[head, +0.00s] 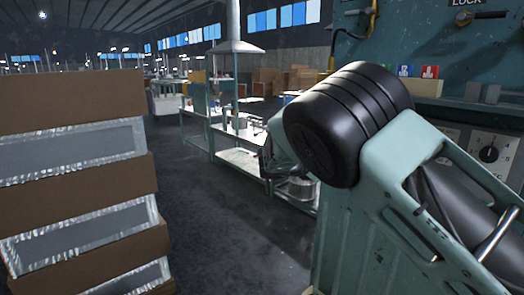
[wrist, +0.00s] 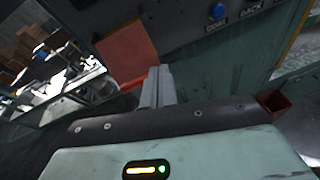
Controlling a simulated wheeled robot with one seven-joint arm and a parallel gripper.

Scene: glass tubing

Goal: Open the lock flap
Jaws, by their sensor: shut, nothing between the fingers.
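My gripper (wrist: 158,86) shows in the wrist view as two grey fingers pressed together, with nothing between them. Beyond and left of the fingertips is a flat red panel (wrist: 130,54), seen tilted. I cannot tell whether this is the lock flap or whether the fingers touch it. In the head view a large teal machine (head: 432,45) stands at the right and bears the word LOCK at its top edge, with a small metal lever (head: 487,15) beside it. My arm covers much of the machine, and I cannot make out the gripper there.
A blue button (wrist: 217,11) sits on a dark panel with labels in the wrist view. A control knob (head: 488,154) is on the machine at the right. Stacked brown boxes (head: 70,105) stand at the left. Workbenches (head: 238,150) stand farther back, with open floor before them.

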